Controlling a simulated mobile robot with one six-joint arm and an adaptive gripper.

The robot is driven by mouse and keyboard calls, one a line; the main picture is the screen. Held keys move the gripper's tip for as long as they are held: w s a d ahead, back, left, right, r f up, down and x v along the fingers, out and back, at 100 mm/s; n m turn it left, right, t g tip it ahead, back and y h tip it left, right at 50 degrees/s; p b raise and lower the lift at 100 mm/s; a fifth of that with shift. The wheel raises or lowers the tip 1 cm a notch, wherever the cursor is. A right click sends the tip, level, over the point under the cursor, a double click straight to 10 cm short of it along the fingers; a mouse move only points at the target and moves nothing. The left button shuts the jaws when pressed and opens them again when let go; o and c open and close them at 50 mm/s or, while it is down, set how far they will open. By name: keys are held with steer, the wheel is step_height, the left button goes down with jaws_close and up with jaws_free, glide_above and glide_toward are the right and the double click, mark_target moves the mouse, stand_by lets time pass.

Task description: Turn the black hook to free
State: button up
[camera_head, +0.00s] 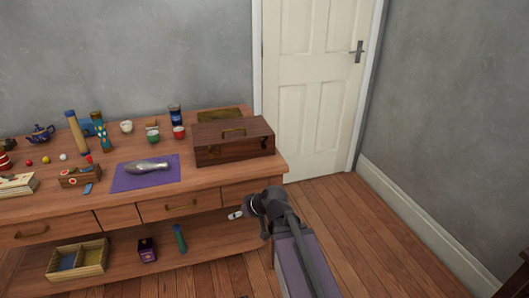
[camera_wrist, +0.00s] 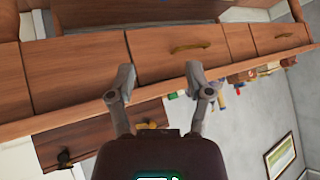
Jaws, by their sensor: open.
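A dark wooden box (camera_head: 235,150) with a lid handle stands at the right end of the wooden table (camera_head: 215,183). The wrist view is turned over, and the box (camera_wrist: 95,140) shows there below the drawer fronts. In the head view my arm is right of the table's front.
Drawers with a brass handle (camera_head: 180,206) line the table front. A purple cloth (camera_head: 131,180) with a grey object (camera_head: 147,167) lies left of the box. Cups, jars and a blue teapot (camera_head: 41,133) stand farther left. The floor (camera_head: 345,225) at the right is clear before a white door (camera_head: 315,90).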

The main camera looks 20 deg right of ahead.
steer(key=w+d+r+t+y+b, duration=0.1)
steer(key=w+r+t, duration=0.1)
steer(key=w+t, duration=0.15)
steer(key=m+t+h+b, duration=0.3)
steer(key=m+t+h, duration=0.1)
steer(key=t+h, duration=0.35)
glide_toward(264, 147)
steer(key=s, duration=0.4)
steer(key=shift+d+f+y, duration=0.2)
steer(key=shift+d+y, duration=0.15)
steer(key=shift+y, duration=0.1)
steer(key=shift+w, duration=0.1)
steer(key=shift+w, duration=6.8)
jaws_close()
